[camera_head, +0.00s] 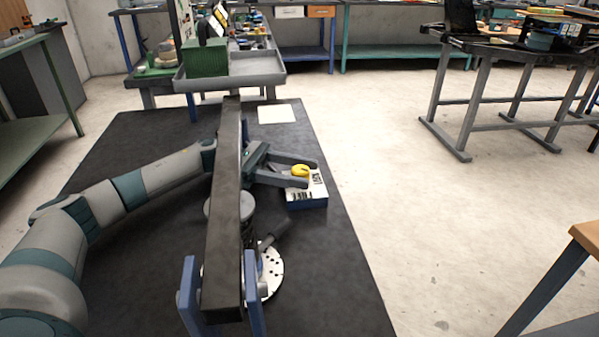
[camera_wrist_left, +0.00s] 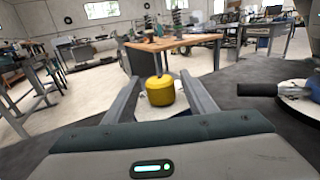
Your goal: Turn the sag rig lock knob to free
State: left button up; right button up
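A yellow knob (camera_head: 300,170) sits on top of a small blue box with a white, black-marked top (camera_head: 308,194), right of a long dark beam on a dark mat. My left gripper (camera_head: 308,174) reaches in from the left, past the beam, with its two fingers apart on either side of the knob. In the left wrist view the yellow knob (camera_wrist_left: 160,90) stands upright between the open fingers (camera_wrist_left: 163,78), with a gap showing on both sides. Whether a finger touches it cannot be told. My right gripper is not in view.
The long dark beam (camera_head: 222,220) runs close beside my left gripper, between blue upright brackets (camera_head: 188,295). A perforated white disc (camera_head: 270,272) and a dark handle lie near its front end. A pale sheet (camera_head: 276,114) lies behind. Dark surface right of the box is clear.

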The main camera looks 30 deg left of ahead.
pick_arm(q)
jog(key=shift+a, duration=0.1)
jog(key=shift+s+a, duration=0.1)
jog(key=shift+a, duration=0.4)
jog(key=a, duration=0.3)
jog(key=s+a+b, duration=0.1)
jog(key=a, duration=0.4)
jog(key=shift+s+a+f, duration=0.1)
jog(key=shift+s+a, duration=0.15)
jog(key=shift+a, duration=0.1)
jog(key=a, duration=0.2)
jog(key=a+b, duration=0.1)
jog(key=a, duration=0.1)
jog(key=s+a, duration=0.1)
jog(key=a, duration=0.1)
jog(key=shift+s+a, duration=0.1)
jog(key=shift+a, duration=0.15)
jog(key=shift+s+a, duration=0.15)
jog(key=shift+a, duration=0.25)
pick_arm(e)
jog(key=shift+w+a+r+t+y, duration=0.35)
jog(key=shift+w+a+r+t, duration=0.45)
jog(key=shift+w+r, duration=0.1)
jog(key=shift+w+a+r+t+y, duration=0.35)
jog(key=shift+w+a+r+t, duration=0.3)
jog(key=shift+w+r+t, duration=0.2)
